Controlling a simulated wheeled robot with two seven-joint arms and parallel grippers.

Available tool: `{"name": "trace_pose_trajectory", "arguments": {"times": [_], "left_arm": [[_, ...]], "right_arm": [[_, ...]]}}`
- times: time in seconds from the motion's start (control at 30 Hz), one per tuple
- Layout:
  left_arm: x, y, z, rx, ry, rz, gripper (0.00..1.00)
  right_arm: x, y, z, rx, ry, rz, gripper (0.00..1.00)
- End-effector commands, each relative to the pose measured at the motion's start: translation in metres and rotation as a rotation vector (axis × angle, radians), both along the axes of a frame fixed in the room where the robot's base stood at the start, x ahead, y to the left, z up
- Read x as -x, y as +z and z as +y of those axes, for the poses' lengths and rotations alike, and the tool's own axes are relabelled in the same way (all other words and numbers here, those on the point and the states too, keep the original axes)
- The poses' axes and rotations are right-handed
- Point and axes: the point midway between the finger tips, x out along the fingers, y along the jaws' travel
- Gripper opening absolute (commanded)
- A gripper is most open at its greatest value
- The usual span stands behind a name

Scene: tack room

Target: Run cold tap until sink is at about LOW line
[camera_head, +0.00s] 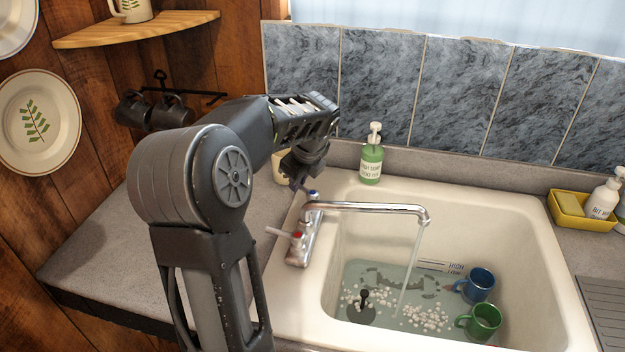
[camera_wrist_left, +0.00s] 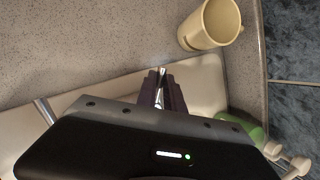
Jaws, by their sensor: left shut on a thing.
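The chrome tap (camera_head: 365,207) stands at the sink's left rim, with a stream of water (camera_head: 409,265) falling from its spout. My left gripper (camera_head: 303,182) is shut on the blue-marked cold tap handle (camera_head: 313,194); in the left wrist view a shiny lever (camera_wrist_left: 160,84) shows between the fingers (camera_wrist_left: 160,92). A red-marked handle (camera_head: 284,233) is on the near side. The cream sink (camera_head: 560,290) holds shallow water with white foam. HIGH and LOW marks (camera_head: 455,270) are on the basin's back wall; the exact level against LOW is too small to tell. My right gripper is out of view.
A blue mug (camera_head: 478,285) and a green mug (camera_head: 484,322) sit in the basin, near a dark plug (camera_head: 362,306). A green soap bottle (camera_head: 371,160) stands behind the sink. A cream cup (camera_wrist_left: 211,25) is close to my left gripper.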

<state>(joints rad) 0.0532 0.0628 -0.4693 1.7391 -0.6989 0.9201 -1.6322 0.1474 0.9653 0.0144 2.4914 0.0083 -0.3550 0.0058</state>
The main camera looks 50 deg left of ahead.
Motion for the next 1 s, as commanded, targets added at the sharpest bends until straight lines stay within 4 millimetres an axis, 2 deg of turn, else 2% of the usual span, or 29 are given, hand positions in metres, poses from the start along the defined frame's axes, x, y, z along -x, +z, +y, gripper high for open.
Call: {"name": "trace_pose_trajectory", "arguments": {"times": [0.07,0.1,0.37,0.73,1.0], "left_arm": [[-0.001,0.001,0.000,-0.002,0.000,-0.002,0.00],[-0.001,0.001,0.000,-0.002,0.000,-0.002,0.13],[-0.001,0.000,0.000,-0.001,0.001,0.000,0.34],[0.000,0.006,-0.003,0.000,0.001,-0.003,0.34],[0.004,0.041,-0.018,-0.002,0.000,-0.005,0.34]], "right_arm": [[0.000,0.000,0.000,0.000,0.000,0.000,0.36],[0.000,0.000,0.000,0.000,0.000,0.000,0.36],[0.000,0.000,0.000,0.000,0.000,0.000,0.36],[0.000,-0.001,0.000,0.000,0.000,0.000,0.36],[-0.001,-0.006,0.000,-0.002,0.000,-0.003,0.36]]}}
